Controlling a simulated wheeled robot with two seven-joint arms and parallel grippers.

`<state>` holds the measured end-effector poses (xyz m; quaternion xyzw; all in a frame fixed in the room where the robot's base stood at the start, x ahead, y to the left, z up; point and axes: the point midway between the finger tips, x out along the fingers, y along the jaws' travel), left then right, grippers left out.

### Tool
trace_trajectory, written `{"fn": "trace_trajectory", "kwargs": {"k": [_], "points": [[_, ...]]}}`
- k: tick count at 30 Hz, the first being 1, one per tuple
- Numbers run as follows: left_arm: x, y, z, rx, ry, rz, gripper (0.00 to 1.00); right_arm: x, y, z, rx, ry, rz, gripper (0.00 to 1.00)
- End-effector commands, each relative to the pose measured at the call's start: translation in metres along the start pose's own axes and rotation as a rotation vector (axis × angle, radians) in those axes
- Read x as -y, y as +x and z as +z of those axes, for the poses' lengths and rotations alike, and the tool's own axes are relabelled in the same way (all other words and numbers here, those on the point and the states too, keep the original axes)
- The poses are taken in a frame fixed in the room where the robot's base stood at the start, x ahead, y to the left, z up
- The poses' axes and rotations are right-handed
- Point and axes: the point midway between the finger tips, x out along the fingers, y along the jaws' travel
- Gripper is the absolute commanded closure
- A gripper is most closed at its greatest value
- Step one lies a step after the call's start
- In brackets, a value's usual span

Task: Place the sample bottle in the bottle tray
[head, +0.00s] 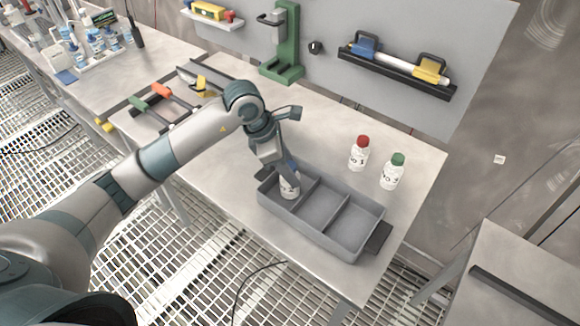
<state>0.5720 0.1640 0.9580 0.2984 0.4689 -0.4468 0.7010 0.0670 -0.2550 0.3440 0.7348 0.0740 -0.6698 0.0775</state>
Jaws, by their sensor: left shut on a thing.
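The grey bottle tray (345,241) lies on the table near its front edge and has three compartments in a row. My left gripper (284,168) points down over the leftmost compartment and is shut on a white sample bottle (289,188). That bottle is within the outline of the leftmost compartment, its upper part hidden by the gripper; I cannot tell if it touches the tray floor. The middle and right compartments are empty. A white bottle with a red cap (359,154) and one with a green cap (393,172) stand upright behind the tray. My right gripper is not in view.
A green stand (284,50) is at the back of the table. A wall rack (397,68) holds blue and yellow clamps. Tools with green and orange handles (150,97) lie at the left. The table right of the tray is mostly clear.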

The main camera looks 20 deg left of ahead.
Motion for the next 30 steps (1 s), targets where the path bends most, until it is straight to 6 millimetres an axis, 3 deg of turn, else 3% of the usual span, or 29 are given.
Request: {"fn": "trace_trajectory", "kwargs": {"k": [5, 6, 8, 23, 30], "points": [[0.000, 0.003, -0.001, 0.001, 0.001, 0.001, 1.00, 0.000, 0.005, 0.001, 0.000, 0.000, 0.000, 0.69], [0.000, 0.002, -0.001, 0.000, 0.000, 0.000, 0.52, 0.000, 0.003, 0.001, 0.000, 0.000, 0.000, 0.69], [0.000, 0.002, -0.001, 0.000, 0.000, 0.000, 0.41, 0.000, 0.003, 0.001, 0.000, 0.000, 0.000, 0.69], [-0.001, -0.003, 0.000, 0.001, 0.001, 0.001, 0.41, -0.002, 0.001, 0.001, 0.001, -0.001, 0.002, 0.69], [-0.001, -0.034, 0.000, 0.003, 0.003, 0.005, 0.41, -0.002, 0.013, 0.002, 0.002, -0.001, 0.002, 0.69]]}}
